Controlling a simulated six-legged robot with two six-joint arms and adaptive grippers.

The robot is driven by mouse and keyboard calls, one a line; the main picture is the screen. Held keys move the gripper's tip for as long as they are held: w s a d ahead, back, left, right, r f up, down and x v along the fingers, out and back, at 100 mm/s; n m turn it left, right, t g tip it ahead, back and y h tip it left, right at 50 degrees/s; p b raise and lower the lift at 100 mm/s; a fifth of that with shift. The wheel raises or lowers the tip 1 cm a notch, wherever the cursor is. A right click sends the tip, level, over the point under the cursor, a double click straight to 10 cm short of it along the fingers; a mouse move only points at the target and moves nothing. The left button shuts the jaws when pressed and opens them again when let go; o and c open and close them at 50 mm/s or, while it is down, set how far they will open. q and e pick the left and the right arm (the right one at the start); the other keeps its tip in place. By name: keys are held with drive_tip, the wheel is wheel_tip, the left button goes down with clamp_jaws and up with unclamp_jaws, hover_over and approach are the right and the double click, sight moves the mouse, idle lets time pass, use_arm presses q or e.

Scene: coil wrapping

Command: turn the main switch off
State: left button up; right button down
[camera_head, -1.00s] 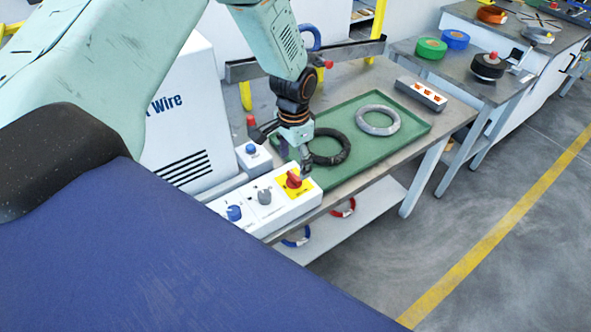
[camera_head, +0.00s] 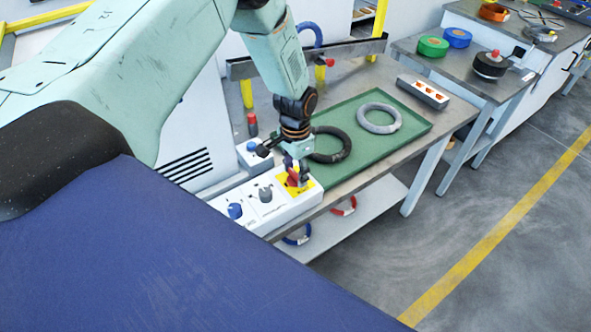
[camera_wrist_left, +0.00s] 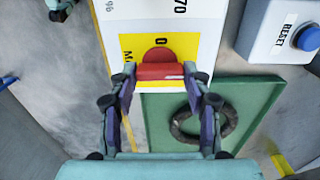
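The main switch is a red rotary handle (camera_head: 293,178) on a yellow plate (camera_head: 305,187), at the right end of a white control box (camera_head: 285,210). My left gripper (camera_head: 297,170) is down at this handle and partly hides it. In the left wrist view the handle (camera_wrist_left: 160,72) lies crosswise between the two fingertips of the gripper (camera_wrist_left: 159,75). The fingertips sit against its two ends and look closed on it. A "0" mark shows on the yellow plate (camera_wrist_left: 127,45) just beyond the handle.
A grey knob (camera_head: 265,194) and a blue knob (camera_head: 235,211) share the box. A blue reset button (camera_wrist_left: 306,37) sits on a separate box close by. A green tray (camera_head: 385,157) with a black coil (camera_head: 328,157) and a grey coil (camera_head: 378,118) lies beside the gripper.

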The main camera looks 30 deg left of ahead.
use_arm(q)
drive_tip(key=c, duration=0.6)
drive_tip(key=shift+n, duration=0.3)
drive_tip(key=n+p, duration=0.1)
drive_tip(key=n, duration=0.2)
drive_tip(key=shift+r+p, duration=0.1)
drive_tip(key=shift+p, duration=0.25)
drive_tip(key=n+p, duration=0.1)
drive_tip(key=n, duration=0.3)
drive_tip(key=shift+s+p, duration=0.1)
drive_tip(key=shift+p, duration=0.3)
drive_tip(key=n+p, duration=0.2)
drive_tip(key=n, duration=0.3)
drive_tip(key=shift+n, duration=0.4)
drive_tip(key=shift+n+p, duration=0.7)
drive_tip(key=shift+n, duration=1.6)
